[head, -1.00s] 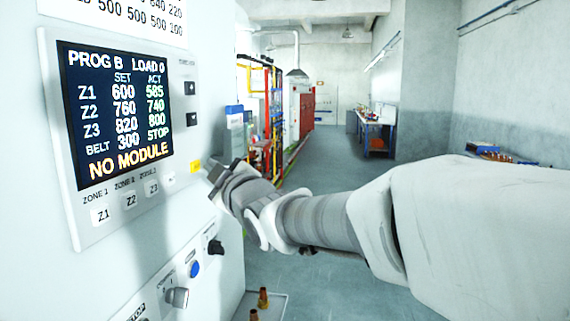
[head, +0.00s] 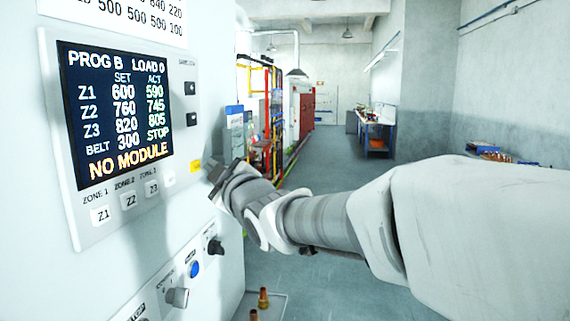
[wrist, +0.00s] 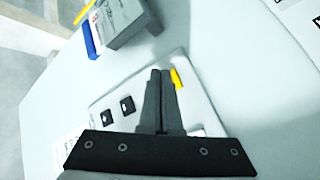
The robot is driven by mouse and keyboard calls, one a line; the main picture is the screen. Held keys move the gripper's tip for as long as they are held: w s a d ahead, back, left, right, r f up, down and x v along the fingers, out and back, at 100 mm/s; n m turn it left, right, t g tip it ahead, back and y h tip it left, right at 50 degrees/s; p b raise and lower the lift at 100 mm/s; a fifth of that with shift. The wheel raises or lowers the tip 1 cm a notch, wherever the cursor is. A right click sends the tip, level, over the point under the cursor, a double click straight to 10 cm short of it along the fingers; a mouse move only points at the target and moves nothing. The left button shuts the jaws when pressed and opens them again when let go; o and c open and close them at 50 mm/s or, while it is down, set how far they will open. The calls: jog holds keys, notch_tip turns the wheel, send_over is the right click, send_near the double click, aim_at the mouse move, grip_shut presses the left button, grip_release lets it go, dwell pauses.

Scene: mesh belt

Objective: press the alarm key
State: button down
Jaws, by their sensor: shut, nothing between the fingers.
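The control panel (head: 185,150) on the left has a lit screen (head: 116,113) reading PROG B, LOAD 0, BELT 300 STOP and NO MODULE. A yellow key (head: 195,166), which looks like the alarm key, sits at the panel's lower right edge; its label is not readable. My gripper (head: 213,170) is shut and empty, just right of the yellow key. In the wrist view my closed fingertips (wrist: 161,72) are close beside the yellow key (wrist: 177,78). I cannot tell whether they touch the panel.
White zone keys Z1 (head: 100,215), Z2 (head: 130,200) and Z3 (head: 152,188) lie left of the yellow key. Dark arrow keys (head: 191,88) are above it. A grey knob (head: 177,297), blue button (head: 195,269) and black knob (head: 215,246) are below.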

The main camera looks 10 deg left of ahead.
jog(key=shift+a+f+b, duration=0.1)
jog(key=shift+a+b, duration=0.05)
jog(key=shift+b, duration=0.15)
jog(key=shift+a+b, duration=0.3)
jog(key=shift+a+b, duration=0.35)
dwell(1.0)
jog(key=shift+d, duration=0.75)
jog(key=d, duration=0.3)
jog(key=d+p, duration=0.1)
jog(key=d, duration=0.1)
jog(key=shift+s, duration=0.25)
